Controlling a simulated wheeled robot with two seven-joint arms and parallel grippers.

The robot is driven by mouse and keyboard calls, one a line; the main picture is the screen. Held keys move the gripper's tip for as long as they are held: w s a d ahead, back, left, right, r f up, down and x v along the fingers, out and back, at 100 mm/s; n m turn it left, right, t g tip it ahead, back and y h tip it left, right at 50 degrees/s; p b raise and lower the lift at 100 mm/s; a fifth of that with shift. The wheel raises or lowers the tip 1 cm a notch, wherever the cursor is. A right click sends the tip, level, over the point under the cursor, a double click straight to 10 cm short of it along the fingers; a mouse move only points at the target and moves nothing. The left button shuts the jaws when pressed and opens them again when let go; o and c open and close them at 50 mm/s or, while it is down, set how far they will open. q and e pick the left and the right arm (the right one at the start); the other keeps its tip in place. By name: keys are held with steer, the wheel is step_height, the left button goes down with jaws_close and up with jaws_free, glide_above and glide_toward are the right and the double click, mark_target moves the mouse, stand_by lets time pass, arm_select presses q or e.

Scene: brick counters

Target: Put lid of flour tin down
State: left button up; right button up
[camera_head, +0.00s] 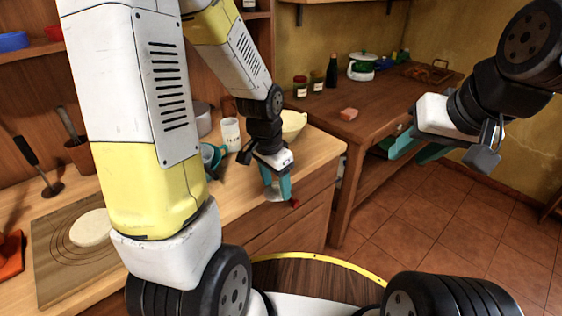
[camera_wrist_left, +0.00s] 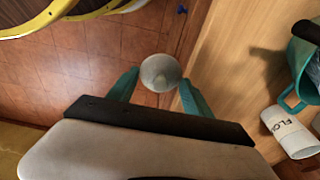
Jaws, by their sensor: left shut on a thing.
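The flour tin (camera_head: 230,134) is a white cylinder on the wooden counter at the left. It also shows in the left wrist view, with its lettering partly readable (camera_wrist_left: 288,130). My left gripper (camera_head: 277,190) is shut on a small round pale grey lid (camera_wrist_left: 159,72), which sits between its two teal fingers. In the head view the lid (camera_head: 275,196) is mostly hidden by the fingers. The gripper is by the counter's front edge, to the right of and nearer than the tin. My right gripper (camera_head: 421,150) is at the right over the floor, seen sideways; its finger gap is unclear.
A teal mug (camera_wrist_left: 299,82) stands beside the tin, and a cream bowl (camera_head: 293,124) behind my left gripper. A board with dough (camera_head: 92,228) lies at the left. A second table (camera_head: 385,98) holds jars and a pot. Bare counter (camera_head: 232,190) lies left of the gripper.

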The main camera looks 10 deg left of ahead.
arm_select(q)
steer(key=w+a, duration=0.1)
steer(key=w, duration=0.3)
steer(key=w+a+f, duration=0.1)
steer(key=w+a, duration=0.1)
steer(key=w, duration=0.3)
steer(key=w+a, duration=0.1)
steer(key=w, duration=0.3)
steer(key=shift+w+a+f, duration=0.15)
steer(key=shift+w+a, duration=0.1)
steer(key=shift+w, duration=0.1)
steer(key=shift+w+f, duration=0.1)
steer(key=shift+f, duration=1.7)
steer(key=o, duration=1.3)
steer(key=shift+f, duration=0.1)
